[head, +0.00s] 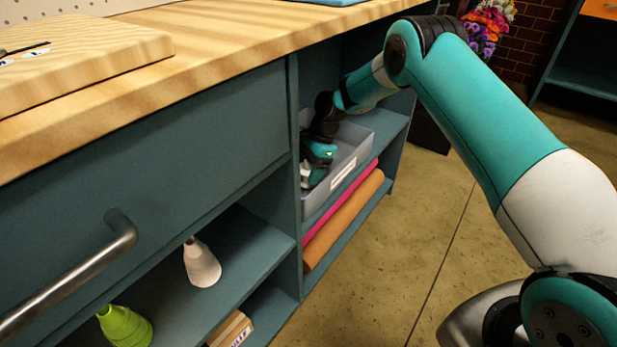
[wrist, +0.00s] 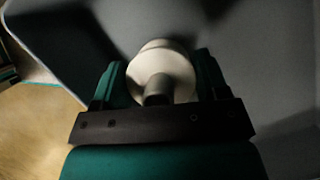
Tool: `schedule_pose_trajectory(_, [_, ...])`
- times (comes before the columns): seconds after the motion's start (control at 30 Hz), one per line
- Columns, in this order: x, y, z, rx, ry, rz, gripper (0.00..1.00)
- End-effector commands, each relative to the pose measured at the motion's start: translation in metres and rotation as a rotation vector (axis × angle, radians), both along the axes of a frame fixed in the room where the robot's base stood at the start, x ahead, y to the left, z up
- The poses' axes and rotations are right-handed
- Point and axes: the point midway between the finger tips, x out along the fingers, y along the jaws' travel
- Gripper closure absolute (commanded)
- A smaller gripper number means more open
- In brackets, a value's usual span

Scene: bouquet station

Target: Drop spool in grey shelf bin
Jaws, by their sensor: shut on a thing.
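The grey shelf bin (head: 345,165) stands on the upper shelf of the right compartment under the counter, with a white label on its front. My gripper (head: 312,175) reaches down into the bin at its left end. In the wrist view my gripper (wrist: 160,85) is shut on a pale, round spool (wrist: 165,65), with one teal finger on each side of it. The grey bin (wrist: 240,45) surrounds the spool in that view. In the head view the spool is mostly hidden by the gripper and the bin wall. I cannot tell whether the spool touches the bin floor.
A pink roll (head: 345,203) and a brown roll (head: 345,220) lie on the shelf below the bin. The wooden counter (head: 230,45) overhangs the shelf. The floor (head: 400,260) in front is clear.

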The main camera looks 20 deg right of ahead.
Motion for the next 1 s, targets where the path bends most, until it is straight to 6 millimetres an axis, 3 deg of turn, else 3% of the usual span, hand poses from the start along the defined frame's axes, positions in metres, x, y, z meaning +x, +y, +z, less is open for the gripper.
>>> schedule_pose_trajectory(0.03, [0.0, 0.0, -0.013, 0.001, 0.001, 0.0, 0.61])
schedule_pose_trajectory(0.1, [0.0, 0.0, -0.019, 0.0, -0.001, 0.001, 0.61])
schedule_pose_trajectory(0.47, [0.0, 0.0, -0.021, 0.0, -0.001, 0.002, 0.61])
schedule_pose_trajectory(0.5, [0.0, 0.0, -0.022, 0.0, -0.001, 0.002, 0.28])
schedule_pose_trajectory(0.53, [0.0, 0.0, -0.022, 0.0, -0.001, 0.002, 0.22])
schedule_pose_trajectory(0.83, [0.0, 0.0, -0.019, 0.0, -0.002, 0.001, 0.22])
schedule_pose_trajectory(1.0, [0.002, -0.006, 0.002, 0.0, -0.003, 0.0, 0.22])
